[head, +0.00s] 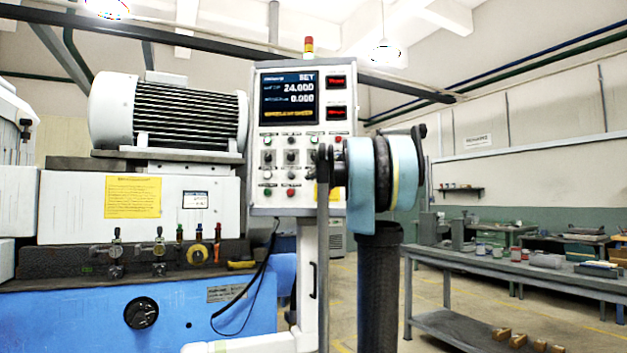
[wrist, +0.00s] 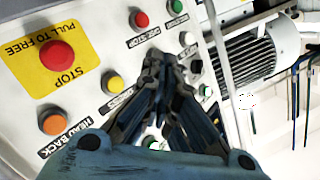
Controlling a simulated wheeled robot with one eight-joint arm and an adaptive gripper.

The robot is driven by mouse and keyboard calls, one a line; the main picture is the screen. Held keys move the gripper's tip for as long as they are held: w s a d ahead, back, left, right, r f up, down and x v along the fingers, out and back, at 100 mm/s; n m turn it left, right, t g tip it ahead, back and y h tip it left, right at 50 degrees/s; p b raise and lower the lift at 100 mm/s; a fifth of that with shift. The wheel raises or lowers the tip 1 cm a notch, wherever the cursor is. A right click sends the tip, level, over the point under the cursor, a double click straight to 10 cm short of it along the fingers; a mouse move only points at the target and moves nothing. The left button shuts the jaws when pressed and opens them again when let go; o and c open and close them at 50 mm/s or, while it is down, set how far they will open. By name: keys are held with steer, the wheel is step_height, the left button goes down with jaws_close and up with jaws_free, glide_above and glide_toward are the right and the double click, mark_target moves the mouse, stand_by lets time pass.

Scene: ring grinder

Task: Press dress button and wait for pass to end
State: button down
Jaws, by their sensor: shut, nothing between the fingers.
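The control panel (head: 302,140) stands upright left of my arm in the head view. Its screen (head: 287,97) reads SET, 24.000 and 0.000, with a yellow line below too small to read surely. The wrist view shows the panel face close up, turned around. A yellow button (wrist: 112,83) sits left of my gripper (wrist: 165,65), its label partly hidden by a finger. My gripper is shut and empty, fingertips over the panel's button area. Whether they touch a button is hidden. In the head view my gripper (head: 325,168) covers the panel's right edge.
A red stop button (wrist: 57,55) on a yellow plate and an orange button (wrist: 52,122) labelled HEAD BACK lie near my gripper. Red (wrist: 139,19) and green (wrist: 174,7) buttons sit beyond. The grinder's motor (head: 170,112) is left; a workbench (head: 500,266) is right.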

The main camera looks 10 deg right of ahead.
steer(key=shift+w, duration=0.1)
steer(key=w+d, duration=0.2)
steer(key=w, duration=0.6)
steer(key=shift+w, duration=0.15)
steer(key=shift+w+d, duration=0.1)
steer(key=shift+d, duration=0.05)
stand_by(1.4)
steer(key=shift+w+d, duration=0.1)
steer(key=shift+w, duration=0.15)
steer(key=shift+w+d, duration=0.1)
steer(key=shift+w, duration=0.4)
stand_by(1.0)
steer(key=shift+s, duration=0.1)
steer(key=shift+s+a, duration=0.25)
steer(key=shift+s, duration=0.6)
